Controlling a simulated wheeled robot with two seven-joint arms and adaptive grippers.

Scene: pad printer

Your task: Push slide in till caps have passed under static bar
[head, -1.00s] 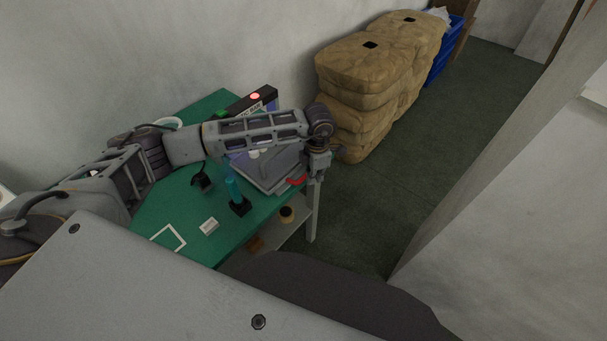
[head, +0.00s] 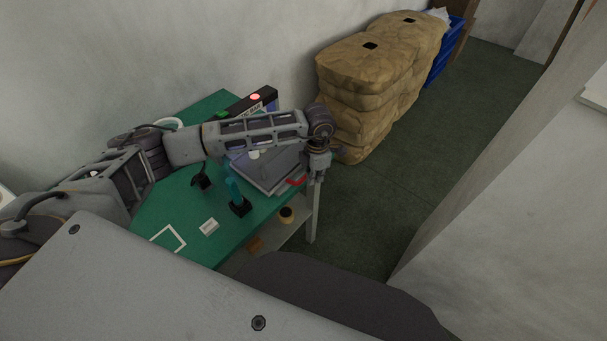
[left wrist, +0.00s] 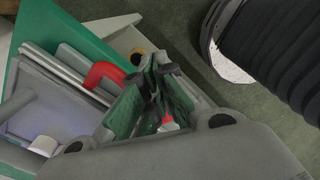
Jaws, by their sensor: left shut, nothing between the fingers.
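The grey slide (head: 268,184) lies on the green table, with a red handle (head: 298,180) at its outer end. In the left wrist view the slide (left wrist: 62,108) and red handle (left wrist: 103,72) lie left of the fingers. A white cap (head: 254,155) shows on the slide, partly behind my left forearm; a white cap also shows in the wrist view (left wrist: 43,146). The static bar (head: 262,101), a dark box with a lit red lamp, stands behind my forearm. My left gripper (head: 317,176) is shut and empty, just outside the handle; contact is unclear. My right gripper is out of view.
A teal bottle on a black base (head: 238,204), a small white box (head: 209,226) and a white frame (head: 169,238) are on the green table (head: 207,249). Stacked brown sacks (head: 362,85) stand beyond it. The floor right of the table is clear.

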